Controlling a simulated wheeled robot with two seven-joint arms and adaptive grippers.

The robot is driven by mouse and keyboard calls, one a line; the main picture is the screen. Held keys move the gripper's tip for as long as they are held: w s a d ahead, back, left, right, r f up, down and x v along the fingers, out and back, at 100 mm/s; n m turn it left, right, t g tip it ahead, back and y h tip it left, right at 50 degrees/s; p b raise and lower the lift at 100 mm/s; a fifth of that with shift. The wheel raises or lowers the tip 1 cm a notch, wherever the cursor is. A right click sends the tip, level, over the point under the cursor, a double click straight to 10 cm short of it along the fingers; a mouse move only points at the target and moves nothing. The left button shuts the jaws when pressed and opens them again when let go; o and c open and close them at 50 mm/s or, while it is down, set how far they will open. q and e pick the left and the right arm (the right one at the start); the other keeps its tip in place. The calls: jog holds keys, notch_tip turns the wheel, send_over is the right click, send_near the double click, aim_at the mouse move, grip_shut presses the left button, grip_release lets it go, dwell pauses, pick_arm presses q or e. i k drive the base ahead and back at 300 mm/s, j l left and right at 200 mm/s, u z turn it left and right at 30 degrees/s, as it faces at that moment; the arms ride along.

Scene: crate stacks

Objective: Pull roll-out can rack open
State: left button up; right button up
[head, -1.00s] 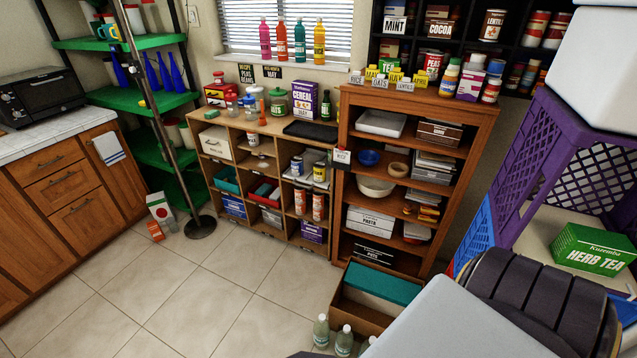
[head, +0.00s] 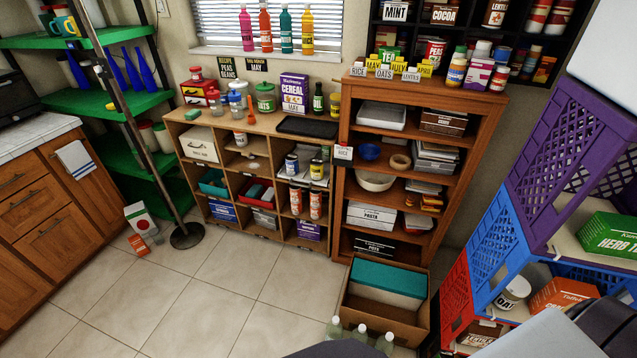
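No part here is clearly recognisable as a roll-out can rack. Several stand in the right column of the low wooden cubby unit (head: 262,125) against the back wall, such as a white can with a dark label (head: 291,164) and an orange-labelled can (head: 296,201). More cans, such as a red one (head: 537,22), stand in the black wall shelf (head: 455,40) at the upper right. Neither of my grippers shows. Only grey and dark parts of my own body show along the bottom edge and lower right corner.
Stacked purple (head: 545,170), blue (head: 494,236) and red crates (head: 457,296) fill the right side. An open cardboard box (head: 408,328) and bottles (head: 360,334) stand before the brown bookcase (head: 424,93). A pole stand (head: 186,236) is left. The tiled floor (head: 215,300) is mostly clear.

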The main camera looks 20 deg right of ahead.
aim_at(305, 153)
jog(key=i+j+z, duration=0.25)
jog(key=z, duration=0.2)
jog(key=i+j+z, duration=0.2)
jog(key=j+z, duration=0.2)
jog(key=i+j+z, duration=0.15)
jog(key=j+z, duration=0.3)
